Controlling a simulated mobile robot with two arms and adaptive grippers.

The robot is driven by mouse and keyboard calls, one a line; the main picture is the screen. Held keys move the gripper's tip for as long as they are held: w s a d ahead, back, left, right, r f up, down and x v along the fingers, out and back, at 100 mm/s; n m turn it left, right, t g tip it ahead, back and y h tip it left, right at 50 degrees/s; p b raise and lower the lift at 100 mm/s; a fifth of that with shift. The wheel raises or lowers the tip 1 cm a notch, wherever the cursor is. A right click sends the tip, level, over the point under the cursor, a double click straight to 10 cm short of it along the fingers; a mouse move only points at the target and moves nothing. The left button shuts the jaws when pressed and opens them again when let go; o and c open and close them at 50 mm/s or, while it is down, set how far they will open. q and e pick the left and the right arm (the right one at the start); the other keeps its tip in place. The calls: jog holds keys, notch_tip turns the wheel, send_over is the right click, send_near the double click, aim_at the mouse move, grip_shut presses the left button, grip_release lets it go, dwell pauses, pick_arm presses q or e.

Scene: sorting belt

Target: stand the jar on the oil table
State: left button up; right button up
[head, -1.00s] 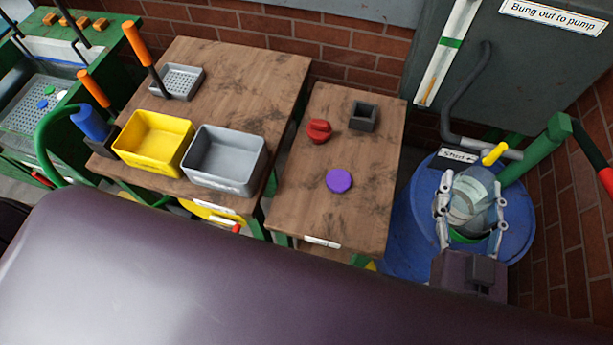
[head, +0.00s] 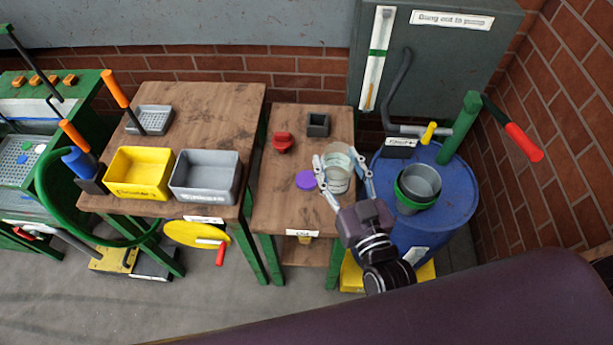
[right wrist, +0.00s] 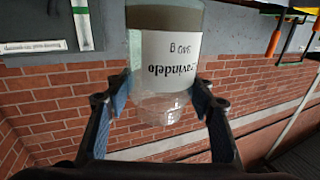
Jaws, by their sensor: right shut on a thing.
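A clear glass jar (head: 338,160) with a white label is over the right part of the small wooden table (head: 275,205), which has a white tag on its front edge, too small to read surely. My right gripper (head: 345,178) is shut on the jar, one finger on each side. In the right wrist view the jar (right wrist: 165,58) sits between both finger pads, its label text upside down in the picture. I cannot tell whether the jar's base touches the tabletop. My left gripper is not in view.
A purple lid (head: 305,180) lies close left of the jar. A red knobbed piece (head: 283,143) and a dark square cup (head: 318,125) stand behind. A blue drum (head: 455,205) with a funnel (head: 420,182) stands right. The small table's front left is clear.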

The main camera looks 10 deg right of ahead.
aim_at(331, 150)
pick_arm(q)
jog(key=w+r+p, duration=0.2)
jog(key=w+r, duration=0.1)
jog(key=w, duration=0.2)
pick_arm(e)
jog(key=w, duration=0.5)
jog(key=shift+w+a+r, duration=0.25)
jog(key=shift+a+r, duration=0.15)
notch_tip(331, 150, down, 20)
jog(key=b, duration=2.1)
jog(key=shift+f, duration=0.15)
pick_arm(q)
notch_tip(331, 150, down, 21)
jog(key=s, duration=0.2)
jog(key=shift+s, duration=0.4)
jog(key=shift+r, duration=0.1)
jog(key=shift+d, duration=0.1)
